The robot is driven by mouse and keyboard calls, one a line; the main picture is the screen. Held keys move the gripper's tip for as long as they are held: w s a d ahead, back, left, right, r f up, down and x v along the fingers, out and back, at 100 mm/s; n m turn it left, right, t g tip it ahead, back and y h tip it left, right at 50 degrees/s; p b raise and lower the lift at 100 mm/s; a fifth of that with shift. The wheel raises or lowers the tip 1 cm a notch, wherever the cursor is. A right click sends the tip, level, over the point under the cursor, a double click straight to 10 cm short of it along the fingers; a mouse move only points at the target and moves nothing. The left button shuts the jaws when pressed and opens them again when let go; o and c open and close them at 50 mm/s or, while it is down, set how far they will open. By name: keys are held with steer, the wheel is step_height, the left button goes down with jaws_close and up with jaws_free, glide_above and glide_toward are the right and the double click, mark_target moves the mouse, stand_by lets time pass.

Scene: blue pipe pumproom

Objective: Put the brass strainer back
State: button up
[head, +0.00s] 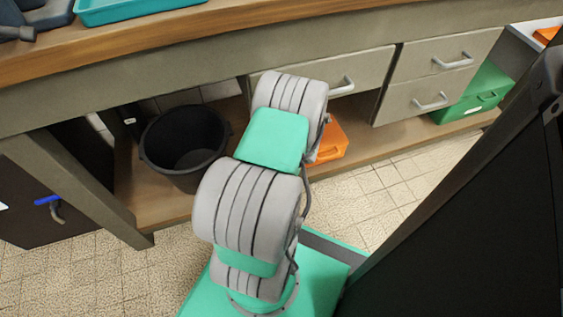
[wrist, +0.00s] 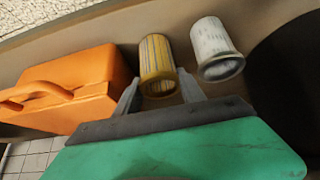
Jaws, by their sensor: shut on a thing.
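The brass strainer (wrist: 156,53) is a yellow, striped, open cylinder in the upper middle of the wrist view. My gripper (wrist: 161,88) is shut on it, with one grey finger on each side of its near, open end. The strainer's far end points up the picture, and I cannot tell whether it touches the shelf. In the head view my arm hides both the gripper and the strainer.
A whitish cylinder (wrist: 213,47) stands just right of the strainer. An orange case (wrist: 85,88) is to the left. A black bucket (head: 184,143) sits on the wooden lower shelf (head: 160,210).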

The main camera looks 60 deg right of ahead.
steer(key=shift+f, duration=0.25)
steer(key=shift+f, duration=0.2)
steer(key=o, duration=1.5)
steer(key=shift+c, duration=0.2)
steer(key=p+v, duration=0.6)
steer(key=v, duration=0.6)
steer(key=shift+r, duration=0.15)
